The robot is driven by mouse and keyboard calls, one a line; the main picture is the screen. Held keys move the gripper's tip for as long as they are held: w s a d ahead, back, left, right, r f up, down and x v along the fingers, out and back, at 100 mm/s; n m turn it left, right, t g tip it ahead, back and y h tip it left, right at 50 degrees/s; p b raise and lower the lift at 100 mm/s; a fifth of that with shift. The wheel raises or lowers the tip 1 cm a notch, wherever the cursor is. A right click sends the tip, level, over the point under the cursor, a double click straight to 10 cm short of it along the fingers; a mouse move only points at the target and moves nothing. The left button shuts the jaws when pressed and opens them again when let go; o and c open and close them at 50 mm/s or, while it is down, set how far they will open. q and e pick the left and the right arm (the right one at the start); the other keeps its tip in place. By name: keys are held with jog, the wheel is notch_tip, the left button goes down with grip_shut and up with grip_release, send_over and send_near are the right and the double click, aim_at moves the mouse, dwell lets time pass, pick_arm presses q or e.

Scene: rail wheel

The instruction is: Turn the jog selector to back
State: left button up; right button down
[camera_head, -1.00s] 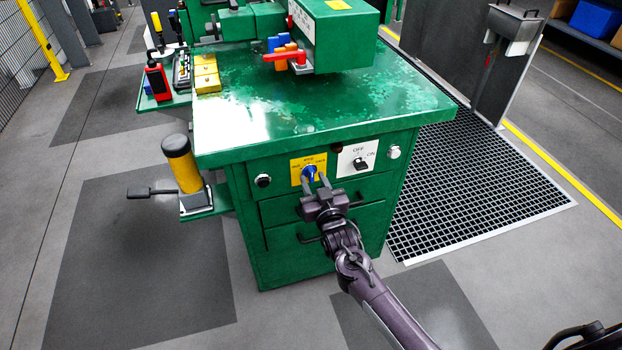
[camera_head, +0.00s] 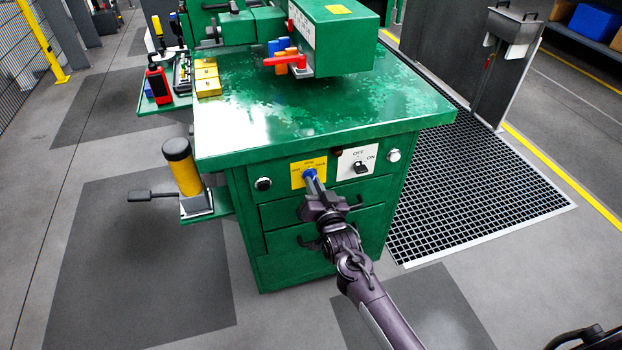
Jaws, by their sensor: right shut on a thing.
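The jog selector (camera_head: 309,174) is a small blue knob on a yellow plate (camera_head: 297,179) on the front of the green machine. The plate carries small lettering, with "back" at its right side. My right gripper (camera_head: 312,182) reaches up from the lower right and is shut on the blue knob. Its fingers cover part of the knob, so its exact pointing direction is hard to tell. My left gripper is not in view.
Right of the yellow plate is a white OFF/ON plate (camera_head: 345,166) with a black switch (camera_head: 361,168). A black round button (camera_head: 263,184) and a silver one (camera_head: 394,155) flank the plates. Drawers with handles lie below. A yellow cylinder (camera_head: 183,166) stands at left.

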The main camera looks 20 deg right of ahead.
jog(key=m, duration=0.4)
jog(key=shift+m+p, duration=0.3)
jog(key=shift+m, duration=0.1)
jog(key=m, duration=0.2)
jog(key=shift+m+p, duration=0.35)
jog(key=shift+m, duration=0.05)
jog(key=c, duration=1.3)
grip_release()
